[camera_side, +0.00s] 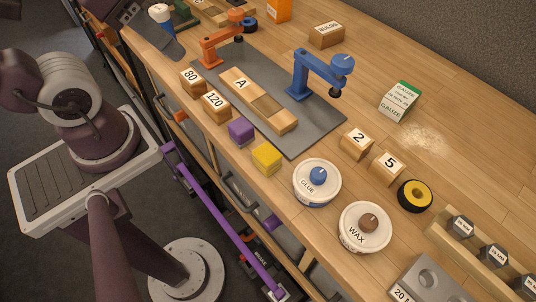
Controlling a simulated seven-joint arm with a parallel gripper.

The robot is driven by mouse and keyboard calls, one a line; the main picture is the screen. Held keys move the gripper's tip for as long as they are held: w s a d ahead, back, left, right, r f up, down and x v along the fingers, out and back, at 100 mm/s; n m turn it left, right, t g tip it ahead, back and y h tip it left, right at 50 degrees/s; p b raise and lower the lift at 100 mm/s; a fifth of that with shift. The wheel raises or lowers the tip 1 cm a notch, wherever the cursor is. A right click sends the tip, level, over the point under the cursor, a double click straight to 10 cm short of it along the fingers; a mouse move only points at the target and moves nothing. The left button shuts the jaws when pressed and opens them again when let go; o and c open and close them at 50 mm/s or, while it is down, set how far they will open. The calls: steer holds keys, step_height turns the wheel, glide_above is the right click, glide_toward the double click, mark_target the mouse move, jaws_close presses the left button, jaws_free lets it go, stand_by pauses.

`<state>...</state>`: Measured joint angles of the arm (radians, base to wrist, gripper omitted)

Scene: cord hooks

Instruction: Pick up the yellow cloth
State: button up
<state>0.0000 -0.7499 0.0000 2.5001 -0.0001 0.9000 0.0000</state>
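The only yellow piece that could be the cloth is a small yellow block-shaped item (266,158) near the front edge of the bench, in the middle of the view. I cannot tell whether it is folded cloth or a solid block. A purple item (241,131) of similar shape sits just to its upper left, with a small gap between them. Nothing covers the yellow item. My arm shows at the left, away from the bench top, and my gripper is not in view.
Numbered wooden blocks (355,145) stand nearby.

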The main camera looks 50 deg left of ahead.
steer(key=o, duration=0.6)
steer(key=shift+c, duration=0.2)
